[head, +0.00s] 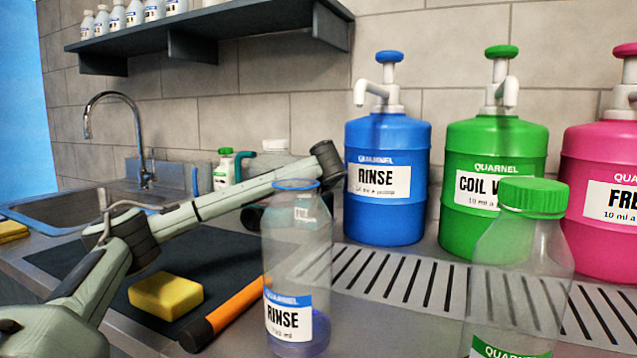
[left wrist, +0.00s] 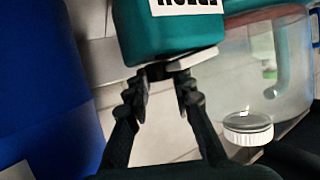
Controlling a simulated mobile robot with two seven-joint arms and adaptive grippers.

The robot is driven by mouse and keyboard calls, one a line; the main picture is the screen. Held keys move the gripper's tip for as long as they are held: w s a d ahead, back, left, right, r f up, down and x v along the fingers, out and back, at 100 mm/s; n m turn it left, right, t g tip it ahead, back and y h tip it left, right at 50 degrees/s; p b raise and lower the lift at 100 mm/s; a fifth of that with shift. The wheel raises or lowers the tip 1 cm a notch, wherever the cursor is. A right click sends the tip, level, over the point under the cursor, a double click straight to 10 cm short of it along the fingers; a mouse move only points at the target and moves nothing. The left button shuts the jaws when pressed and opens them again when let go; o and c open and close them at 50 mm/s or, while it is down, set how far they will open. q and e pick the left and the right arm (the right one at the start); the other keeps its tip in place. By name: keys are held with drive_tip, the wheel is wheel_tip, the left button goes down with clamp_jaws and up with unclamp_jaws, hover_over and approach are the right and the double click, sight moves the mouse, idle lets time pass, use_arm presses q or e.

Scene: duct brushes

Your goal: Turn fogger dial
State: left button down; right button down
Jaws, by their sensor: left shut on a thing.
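In the left wrist view a teal body (left wrist: 160,30), which looks like the fogger, carries a white label cut off at the top. A small grey and white piece, apparently its dial (left wrist: 197,61), sits at its lower edge. My left gripper (left wrist: 166,74) has its fingertips closed on this piece, which they partly hide. My right gripper is not in view.
Blue (head: 387,180), green (head: 495,170) and pink (head: 600,150) pump jugs stand along the wall. A clear rinse bottle (head: 297,240) and a green-capped bottle (head: 520,250) stand in front. A yellow sponge (head: 165,296) and an orange-handled tool (head: 235,305) lie nearby.

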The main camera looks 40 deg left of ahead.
use_arm(q)
drive_tip(key=c, duration=1.6)
unclamp_jaws()
drive_tip(key=v, duration=1.2)
drive_tip(key=shift+d, duration=0.1)
